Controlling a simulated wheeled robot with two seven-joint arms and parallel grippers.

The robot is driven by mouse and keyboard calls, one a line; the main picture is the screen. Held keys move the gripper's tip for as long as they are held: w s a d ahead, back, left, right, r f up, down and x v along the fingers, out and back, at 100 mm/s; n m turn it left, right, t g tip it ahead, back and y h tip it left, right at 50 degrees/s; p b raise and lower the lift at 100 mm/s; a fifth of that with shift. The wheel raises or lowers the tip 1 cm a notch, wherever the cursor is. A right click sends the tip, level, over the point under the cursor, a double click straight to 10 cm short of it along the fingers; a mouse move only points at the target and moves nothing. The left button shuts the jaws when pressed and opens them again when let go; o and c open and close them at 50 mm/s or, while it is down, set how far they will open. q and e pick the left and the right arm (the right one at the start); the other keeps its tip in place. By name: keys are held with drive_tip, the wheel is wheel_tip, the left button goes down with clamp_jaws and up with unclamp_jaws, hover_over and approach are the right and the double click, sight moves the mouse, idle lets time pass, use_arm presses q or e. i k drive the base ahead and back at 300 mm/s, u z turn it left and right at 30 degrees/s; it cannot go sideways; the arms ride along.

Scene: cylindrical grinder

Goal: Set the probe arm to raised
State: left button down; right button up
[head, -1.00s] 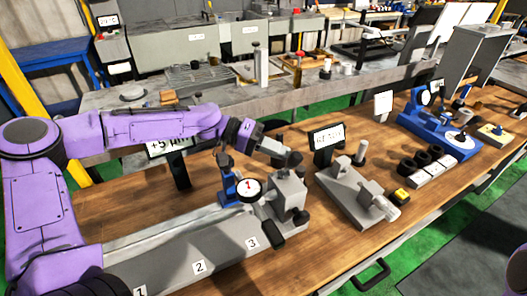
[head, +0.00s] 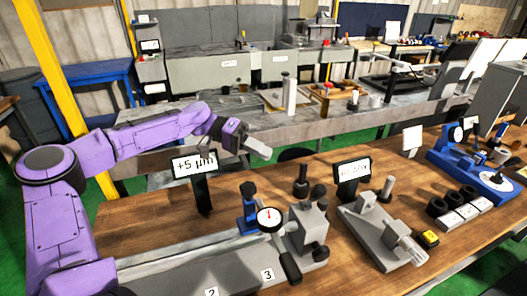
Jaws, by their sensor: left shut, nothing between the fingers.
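A white-faced dial gauge (head: 268,219) with a red needle mark sits beside a grey block (head: 308,228) with dark knobs. A lever with a black handle (head: 290,266) slopes down toward the front from beside the gauge. I cannot tell for certain which piece is the probe arm. A blue post (head: 249,210) with a dark knob stands left of the gauge. My left gripper (head: 259,150) is shut and empty, in the air above and behind the gauge, apart from it. My right gripper is not in view.
A "+5 µm" display (head: 195,165) and a second display (head: 352,172) stand behind the fixtures. A grey fixture (head: 380,235), a yellow button (head: 429,238) and a blue gauge stand (head: 465,168) are to the right. A grey rail with number labels (head: 213,292) runs along the front.

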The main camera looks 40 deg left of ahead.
sight(269, 220)
drive_tip(key=k, duration=1.5)
